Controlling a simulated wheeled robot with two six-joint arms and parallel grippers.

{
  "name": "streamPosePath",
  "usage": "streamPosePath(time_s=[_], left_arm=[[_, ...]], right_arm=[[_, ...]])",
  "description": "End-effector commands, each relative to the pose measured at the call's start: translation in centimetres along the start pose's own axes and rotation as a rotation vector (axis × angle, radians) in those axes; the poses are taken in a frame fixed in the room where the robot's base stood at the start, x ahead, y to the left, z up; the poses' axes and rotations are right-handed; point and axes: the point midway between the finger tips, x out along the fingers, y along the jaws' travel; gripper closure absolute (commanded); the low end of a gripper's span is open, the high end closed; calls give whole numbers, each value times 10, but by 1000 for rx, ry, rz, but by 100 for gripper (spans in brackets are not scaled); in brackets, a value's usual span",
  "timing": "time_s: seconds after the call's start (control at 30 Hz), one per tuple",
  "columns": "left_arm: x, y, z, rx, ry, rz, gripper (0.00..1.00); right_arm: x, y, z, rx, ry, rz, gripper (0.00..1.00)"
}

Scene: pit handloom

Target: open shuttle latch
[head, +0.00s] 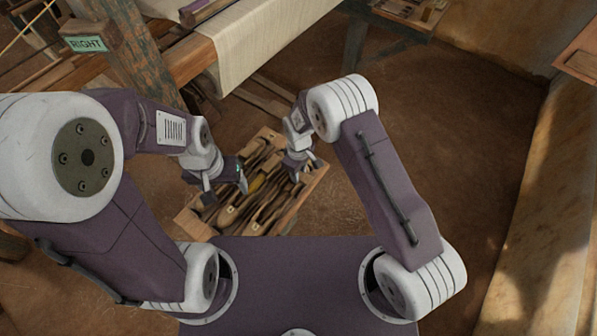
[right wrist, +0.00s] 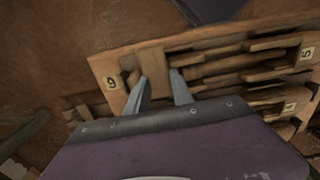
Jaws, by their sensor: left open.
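A wooden rack (head: 297,207) of several long wooden shuttles (head: 256,184) lies on the floor below the loom. My left gripper (head: 228,192) is open over the rack's left part. My right gripper (head: 303,170) is over its upper right part. No shuttle latch can be made out in either view.
The loom stands at the upper left with a green RIGHT sign (head: 87,44) on its post and pale cloth (head: 262,40) on its beam. A wall (head: 552,190) runs along the right. Bare earth floor (head: 470,110) lies right of the rack.

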Motion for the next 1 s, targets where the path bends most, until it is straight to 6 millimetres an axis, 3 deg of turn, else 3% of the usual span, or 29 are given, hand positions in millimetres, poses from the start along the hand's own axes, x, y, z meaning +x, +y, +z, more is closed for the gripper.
streamPosePath(time_s=[0.5,1.0], left_arm=[[-63,1,-7,0,0,0,28],[-61,1,-6,0,0,0,28]], right_arm=[[-80,2,0,9,0,1,71],[-79,2,0,10,0,0,71]])
